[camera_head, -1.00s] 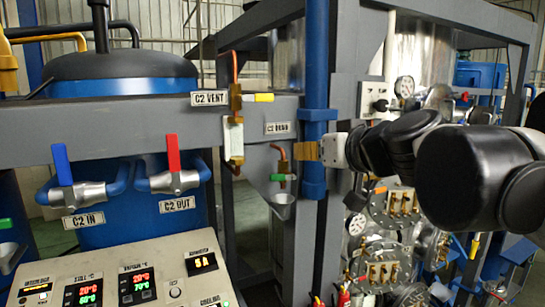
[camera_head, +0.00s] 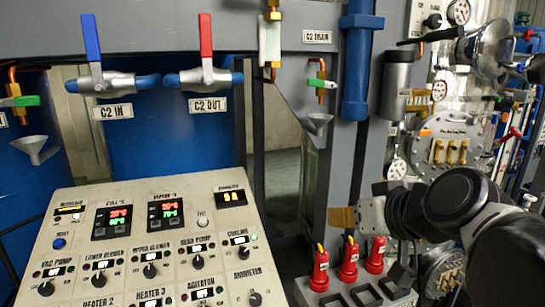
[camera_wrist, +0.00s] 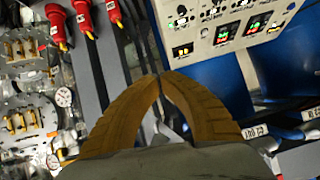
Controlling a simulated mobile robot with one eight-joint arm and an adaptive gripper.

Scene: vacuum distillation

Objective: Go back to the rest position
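My gripper (camera_head: 342,217) shows in the head view at the end of my black and white arm, right of the control panel (camera_head: 150,235) and just above the red connectors. Its tan fingers point left. In the wrist view the ribbed fingers (camera_wrist: 160,78) come together at their tips, with nothing held between them. No other object is named by the task.
Red connectors (camera_head: 348,258) stand on a grey block close below my gripper. A blue post (camera_head: 356,65), a round flanged plate (camera_head: 447,147) and gauges are behind it. Blue (camera_head: 92,40) and red (camera_head: 206,38) valve handles stand at the upper left.

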